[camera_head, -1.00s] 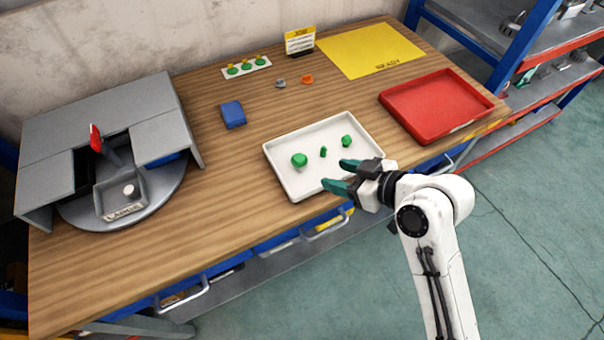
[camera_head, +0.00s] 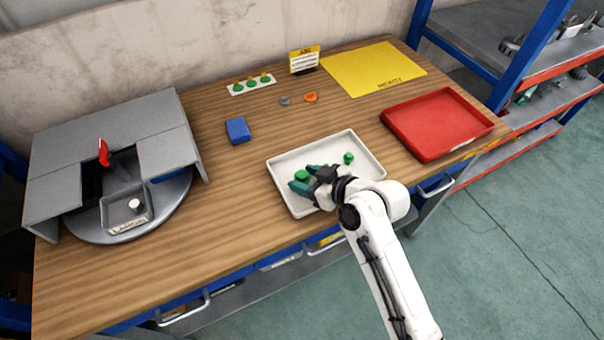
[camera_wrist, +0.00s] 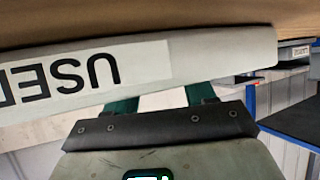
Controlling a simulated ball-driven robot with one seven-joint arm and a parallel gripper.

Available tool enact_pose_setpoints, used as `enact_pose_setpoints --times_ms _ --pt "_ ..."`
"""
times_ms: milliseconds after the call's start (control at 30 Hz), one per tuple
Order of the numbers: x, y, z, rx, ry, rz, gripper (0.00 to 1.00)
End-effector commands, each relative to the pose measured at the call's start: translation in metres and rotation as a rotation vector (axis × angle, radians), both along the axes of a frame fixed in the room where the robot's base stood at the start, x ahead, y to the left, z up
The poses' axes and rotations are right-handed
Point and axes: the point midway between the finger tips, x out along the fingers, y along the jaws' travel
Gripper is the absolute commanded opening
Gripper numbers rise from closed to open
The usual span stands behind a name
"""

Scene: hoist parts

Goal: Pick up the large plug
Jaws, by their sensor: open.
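The large green plug (camera_head: 302,175) is in the left part of the white tray (camera_head: 283,203). My gripper (camera_head: 307,179) is open over the tray, its teal fingers at the large plug, one on each side as seen from the head. I cannot tell whether they touch it. A smaller green plug (camera_head: 348,158) lies further right in the tray. In the wrist view the gripper fingers (camera_wrist: 160,100) are apart, their tips hidden behind a pale wall labelled USED (camera_wrist: 60,75). No plug shows there.
A red tray (camera_head: 436,124) stands to the right and a blue block (camera_head: 237,130) to the back left. A grey fixture (camera_head: 120,165) with a red lever fills the left end. A yellow mat (camera_head: 372,68) lies at the back. Bare wood is free left of the white tray.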

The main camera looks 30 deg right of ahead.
Motion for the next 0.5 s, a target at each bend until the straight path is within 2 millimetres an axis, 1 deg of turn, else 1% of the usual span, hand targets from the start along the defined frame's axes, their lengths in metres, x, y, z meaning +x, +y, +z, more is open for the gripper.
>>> enact_pose_setpoints --times_ms 233,267,500 --pt "0.0018 0.0005 -0.001 0.0 -0.001 -0.001 0.54" --pt "0.0018 0.0005 -0.001 0.0 -0.001 -0.001 0.52" --pt "0.0016 0.0004 -0.001 0.0 0.0 -0.001 0.29"
